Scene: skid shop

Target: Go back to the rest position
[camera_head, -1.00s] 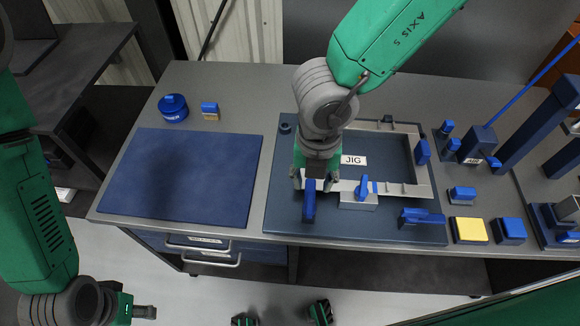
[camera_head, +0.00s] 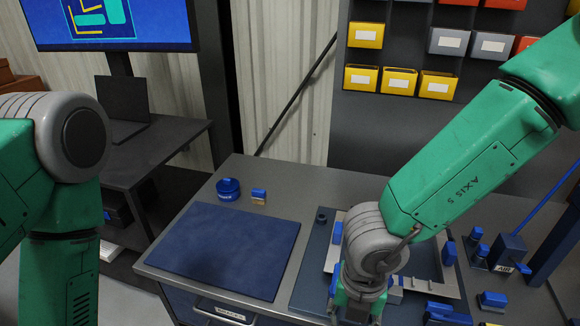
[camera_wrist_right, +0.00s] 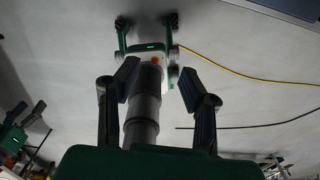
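My right arm reaches in from the right in the head view, and its gripper (camera_head: 358,308) points down over the jig plate (camera_head: 312,262), partly cut off by the bottom edge. In the right wrist view the two dark fingers of my right gripper (camera_wrist_right: 158,82) stand wide apart with nothing held between them. Behind them are the grey floor and a grey column with a white and green body, apparently my own base. My left arm hangs down at the left of the head view; its gripper is not in that view.
The workbench (camera_head: 215,195) carries a blue mat (camera_head: 228,250), a round blue tin (camera_head: 228,189) and a small blue block (camera_head: 258,194). Blue parts and a blue post stand at right. Yellow bins (camera_head: 366,35) hang behind. A yellow cable (camera_wrist_right: 250,77) lies on the floor.

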